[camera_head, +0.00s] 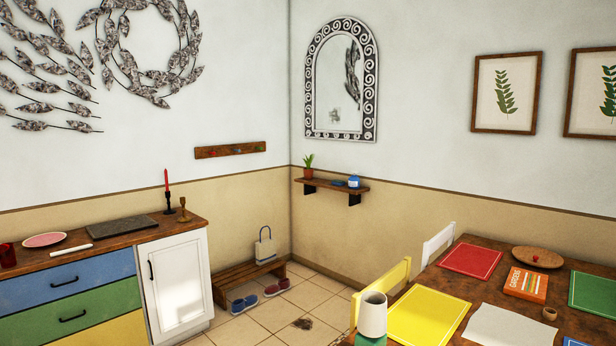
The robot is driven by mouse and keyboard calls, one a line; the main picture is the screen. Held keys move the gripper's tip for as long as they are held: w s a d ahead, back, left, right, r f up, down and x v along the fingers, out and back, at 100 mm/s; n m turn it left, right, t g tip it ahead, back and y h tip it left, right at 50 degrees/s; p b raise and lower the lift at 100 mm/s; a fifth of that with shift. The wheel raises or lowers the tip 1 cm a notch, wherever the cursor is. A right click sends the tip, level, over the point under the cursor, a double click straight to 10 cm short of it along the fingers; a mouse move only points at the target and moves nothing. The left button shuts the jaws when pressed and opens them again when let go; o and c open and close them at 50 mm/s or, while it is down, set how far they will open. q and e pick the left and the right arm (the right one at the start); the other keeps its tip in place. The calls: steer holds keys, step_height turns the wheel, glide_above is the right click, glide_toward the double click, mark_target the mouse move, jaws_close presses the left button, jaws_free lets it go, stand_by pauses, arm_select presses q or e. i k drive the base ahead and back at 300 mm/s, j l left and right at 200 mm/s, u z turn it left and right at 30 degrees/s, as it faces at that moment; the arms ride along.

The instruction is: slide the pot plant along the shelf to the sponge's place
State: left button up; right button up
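The pot plant (308,168), green leaves in a small terracotta-coloured pot, stands upright at the left end of the small wooden wall shelf (323,185). A small flat blue thing (337,183) lies near the middle of the shelf, to the right of the plant; it may be the sponge, but it is too small to be sure. A blue jar-like thing (353,181) stands to its right. Neither of my grippers is in view.
A low wooden bench (245,277) with shoes beside it stands on the floor left of the shelf. A sideboard (172,224) is at the left. A table (465,292) with several mats and chairs fills the right front. Tiled floor shows between.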

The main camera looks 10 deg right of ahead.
mark_target(308, 172)
steer(key=i+j+u, duration=0.2)
steer(key=i+u, duration=0.2)
steer(key=i, duration=0.6)
steer(key=i+l+u, duration=0.15)
steer(key=i+u, duration=0.3)
steer(key=i, duration=0.5)
steer(key=i+l+z, duration=0.2)
steer(key=i+z, duration=0.3)
steer(key=i+j+z, duration=0.1)
steer(key=i+z, duration=0.4)
steer(key=i, duration=0.25)
steer(key=i+j+z, duration=0.35)
steer(key=i+z, duration=0.15)
steer(key=i+l+z, duration=0.3)
steer(key=i, duration=0.5)
steer(key=i+j+z, duration=0.1)
steer(key=i+z, duration=0.25)
steer(key=i, duration=0.4)
steer(key=i+j+z, duration=0.3)
steer(key=i, duration=0.5)
